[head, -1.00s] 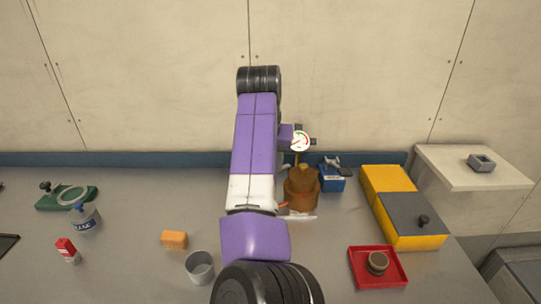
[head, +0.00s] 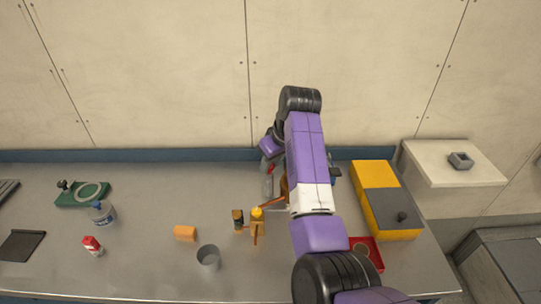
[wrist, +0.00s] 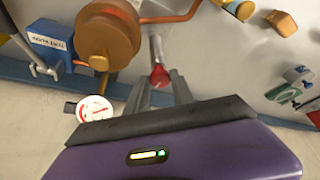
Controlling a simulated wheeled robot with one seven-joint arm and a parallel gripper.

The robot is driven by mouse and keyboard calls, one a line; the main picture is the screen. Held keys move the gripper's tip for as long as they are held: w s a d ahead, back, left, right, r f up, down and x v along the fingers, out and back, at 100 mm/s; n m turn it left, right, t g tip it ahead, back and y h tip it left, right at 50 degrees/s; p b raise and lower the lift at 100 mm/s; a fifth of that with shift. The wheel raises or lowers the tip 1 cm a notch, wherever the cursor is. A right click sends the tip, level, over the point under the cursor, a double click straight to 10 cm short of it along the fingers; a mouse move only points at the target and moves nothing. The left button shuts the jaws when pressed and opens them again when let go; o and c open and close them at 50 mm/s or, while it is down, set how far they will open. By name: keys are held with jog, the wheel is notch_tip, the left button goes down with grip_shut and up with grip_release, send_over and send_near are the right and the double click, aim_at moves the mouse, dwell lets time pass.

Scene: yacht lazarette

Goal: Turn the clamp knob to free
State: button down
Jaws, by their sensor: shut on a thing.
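My gripper (wrist: 160,77) reaches over the bench near the back wall, and its fingers are closed around the red end of a grey rod-like piece (wrist: 155,47). This piece also shows in the head view (head: 267,185), left of my arm. I cannot tell whether the red end is the clamp knob. A green base (head: 82,195) with a ring stands at the far left and carries a small black knob (head: 63,184); my gripper is well away from it. In the head view my fingers are mostly hidden.
A copper vessel (wrist: 108,35) with pipes, a dial gauge (wrist: 95,109) and a blue box (wrist: 50,45) are close to my gripper. A yellow and grey box (head: 380,180) and a red tray (head: 376,246) stand right. A cup (head: 208,258) and orange block (head: 185,233) lie in front.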

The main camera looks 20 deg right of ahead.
jog(key=shift+r+n+y+p, duration=0.1)
jog(key=shift+n+y+p, duration=0.25)
jog(key=shift+n, duration=0.35)
jog(key=c, duration=1.1)
grip_release()
jog(key=b+v, duration=0.1)
jog(key=v, duration=0.6)
jog(key=shift+d+r, duration=0.15)
jog(key=shift+r, duration=0.2)
